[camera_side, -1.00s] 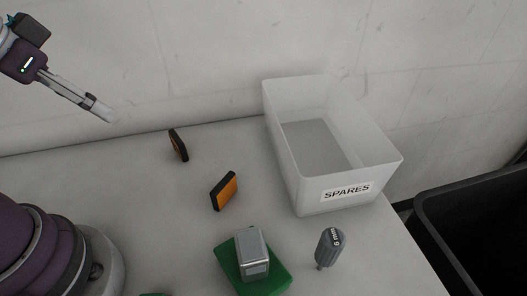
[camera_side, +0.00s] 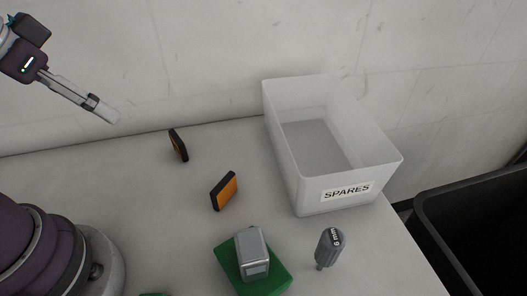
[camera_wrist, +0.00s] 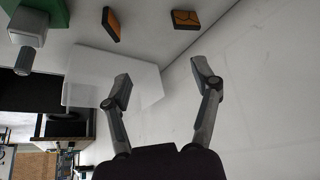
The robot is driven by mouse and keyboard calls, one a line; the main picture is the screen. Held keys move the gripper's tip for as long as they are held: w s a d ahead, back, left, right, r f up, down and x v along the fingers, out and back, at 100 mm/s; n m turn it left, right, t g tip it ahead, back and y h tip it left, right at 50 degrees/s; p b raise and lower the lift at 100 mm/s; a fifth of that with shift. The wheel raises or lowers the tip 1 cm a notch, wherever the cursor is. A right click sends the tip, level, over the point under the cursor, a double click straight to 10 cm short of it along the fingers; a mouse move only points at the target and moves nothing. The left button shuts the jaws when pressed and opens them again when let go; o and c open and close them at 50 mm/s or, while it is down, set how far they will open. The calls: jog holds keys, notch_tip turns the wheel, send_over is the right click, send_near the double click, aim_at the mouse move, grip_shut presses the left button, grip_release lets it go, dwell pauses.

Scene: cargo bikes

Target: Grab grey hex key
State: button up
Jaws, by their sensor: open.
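The grey hex key (camera_side: 329,248) has a thick grey handle with a dark printed label. It stands on the table at the front, right of the green block, in the side view. It also seems to show at the left edge of the wrist view (camera_wrist: 24,61). My gripper (camera_side: 112,116) is high at the upper left in the side view, far from the hex key. In the wrist view my gripper (camera_wrist: 160,72) has its two fingers spread wide with nothing between them.
A translucent SPARES bin (camera_side: 383,171) stands at the back right, empty. Two orange and black pieces, one near the wall (camera_side: 178,145) and one mid-table (camera_side: 224,191), lie left of it. A silver box (camera_side: 252,252) sits on a green block (camera_side: 275,281). A black crate (camera_side: 470,195) is at right.

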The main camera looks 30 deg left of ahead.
jog(key=m+g+h, duration=0.4)
jog(key=m+g, duration=0.1)
jog(key=m, duration=1.2)
send_near(332, 236)
jog(key=shift+h, duration=0.3)
jog(key=x, duration=1.1)
jog(key=shift+a+f, duration=0.2)
jog(key=shift+a, duration=0.05)
grip_shut()
